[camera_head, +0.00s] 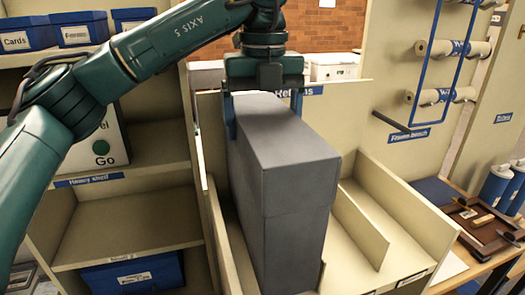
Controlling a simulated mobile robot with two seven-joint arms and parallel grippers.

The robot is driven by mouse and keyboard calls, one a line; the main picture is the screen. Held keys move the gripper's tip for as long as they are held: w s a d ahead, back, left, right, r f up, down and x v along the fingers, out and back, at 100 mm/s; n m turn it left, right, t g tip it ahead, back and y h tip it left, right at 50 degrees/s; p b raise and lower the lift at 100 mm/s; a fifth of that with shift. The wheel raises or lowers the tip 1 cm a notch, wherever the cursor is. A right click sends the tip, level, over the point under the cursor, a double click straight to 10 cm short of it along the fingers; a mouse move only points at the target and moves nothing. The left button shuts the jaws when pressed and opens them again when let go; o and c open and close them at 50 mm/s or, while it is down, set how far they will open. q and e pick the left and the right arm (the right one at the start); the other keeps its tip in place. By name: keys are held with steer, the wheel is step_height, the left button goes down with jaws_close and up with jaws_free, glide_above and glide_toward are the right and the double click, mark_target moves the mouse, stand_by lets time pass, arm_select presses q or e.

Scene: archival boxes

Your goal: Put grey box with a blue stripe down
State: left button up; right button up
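A tall grey box (290,195) stands upright between cream dividers in a divided rack (362,225), in the middle of the head view. No blue stripe shows on its visible faces. My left gripper (263,112) points down over the far end of the box, one finger along each side. It appears shut on the box; the right finger is partly hidden. The bottom of the box is hidden by the rack and picture edge, so I cannot tell whether it rests on the rack floor. My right gripper is not in view.
Right of the box are empty slots with low dividers. A cream shelf unit (125,250) with blue boxes and a white box stands at left. A blue rail frame (408,130) with paper rolls hangs at right, above a wooden table with a brown tray (485,228).

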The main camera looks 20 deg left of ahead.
arm_select(q)
step_height(320, 180, down, 6)
steer(key=shift+w+a+r+p, duration=0.1)
steer(key=shift+w+r+p, duration=0.1)
steer(key=shift+p, duration=0.1)
steer(key=o, duration=1.9)
steer(key=shift+s+f, duration=0.1)
step_height(320, 180, up, 12)
steer(key=shift+r+p, duration=0.15)
steer(key=shift+p, duration=0.4)
steer(key=shift+s, duration=0.1)
